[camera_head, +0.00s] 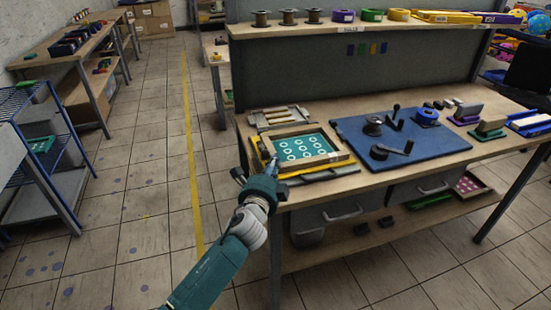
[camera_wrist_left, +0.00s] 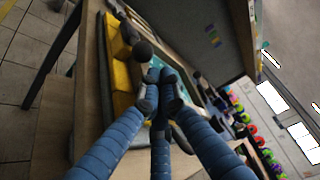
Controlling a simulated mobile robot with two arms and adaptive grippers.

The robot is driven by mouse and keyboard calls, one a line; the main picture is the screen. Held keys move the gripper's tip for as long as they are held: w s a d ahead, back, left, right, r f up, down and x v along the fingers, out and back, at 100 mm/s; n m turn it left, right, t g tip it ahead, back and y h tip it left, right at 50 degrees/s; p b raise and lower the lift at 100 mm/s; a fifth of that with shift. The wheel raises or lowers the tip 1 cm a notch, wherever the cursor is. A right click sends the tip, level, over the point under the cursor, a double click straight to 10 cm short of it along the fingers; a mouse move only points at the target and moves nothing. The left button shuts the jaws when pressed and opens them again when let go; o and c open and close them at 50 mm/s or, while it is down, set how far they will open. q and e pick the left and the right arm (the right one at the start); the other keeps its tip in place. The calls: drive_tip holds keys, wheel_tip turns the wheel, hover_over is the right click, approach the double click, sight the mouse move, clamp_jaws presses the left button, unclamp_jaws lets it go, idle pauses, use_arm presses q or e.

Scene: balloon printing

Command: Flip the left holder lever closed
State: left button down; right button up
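The printing frame (camera_head: 338,157) with a teal screen of white rings (camera_head: 303,147) lies at the bench's left front. Yellow holder parts (camera_head: 262,148) show at its left edge. In the left wrist view, a yellow holder block (camera_wrist_left: 118,42) has a dark round lever knob (camera_wrist_left: 142,50) sticking out beside it. My left gripper (camera_head: 272,166) is at the frame's front left corner. In the wrist view its dark fingertips (camera_wrist_left: 160,88) are together, just short of the knob, with nothing visible between them. Whether they touch anything is unclear. My right gripper is out of view.
A blue mat (camera_head: 395,138) with dark cranked tools lies right of the frame. A slatted wooden rack (camera_head: 278,116) is behind it. A shelf (camera_head: 360,25) with spools and tapes runs along the back. Open floor (camera_head: 130,215) lies left of the bench.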

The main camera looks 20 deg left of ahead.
use_arm(q)
drive_tip(key=shift+w, duration=0.7)
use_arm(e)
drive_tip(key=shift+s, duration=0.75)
use_arm(q)
drive_tip(key=shift+a, duration=0.1)
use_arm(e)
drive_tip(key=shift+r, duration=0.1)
use_arm(q)
drive_tip(key=shift+s+a+m+h+p, duration=0.15)
drive_tip(key=shift+m+h+p, duration=0.15)
drive_tip(key=shift+h+p, duration=0.15)
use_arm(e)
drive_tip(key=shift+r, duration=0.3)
use_arm(q)
drive_tip(key=shift+s+a+m+h+p, duration=0.2)
drive_tip(key=shift+m+h+p, duration=0.2)
drive_tip(key=shift+h, duration=0.25)
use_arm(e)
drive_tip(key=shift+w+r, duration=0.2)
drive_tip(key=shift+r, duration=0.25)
